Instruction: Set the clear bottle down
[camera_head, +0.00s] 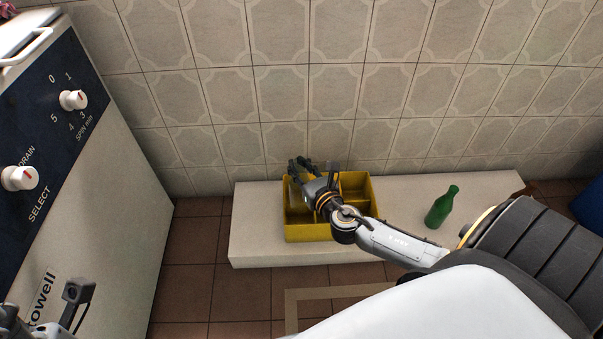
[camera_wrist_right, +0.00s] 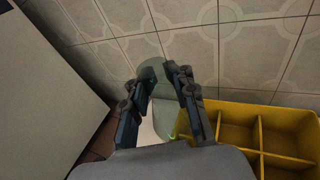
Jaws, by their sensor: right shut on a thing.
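My right gripper (camera_head: 311,168) is above the back left part of the yellow divided crate (camera_head: 308,233). In the right wrist view its two fingers are closed around the clear bottle (camera_wrist_right: 153,76), which is see-through with a faint green tint. In that view the crate (camera_wrist_right: 238,108) lies to the right of the fingers. I cannot tell whether the bottle touches the crate.
The crate stands on a low white bench (camera_head: 262,255) against the tiled wall. A green bottle (camera_head: 441,208) stands on the bench to the right, with clear bench between it and the crate. A washing machine (camera_head: 100,190) stands at the left. Crate compartments on the right look empty.

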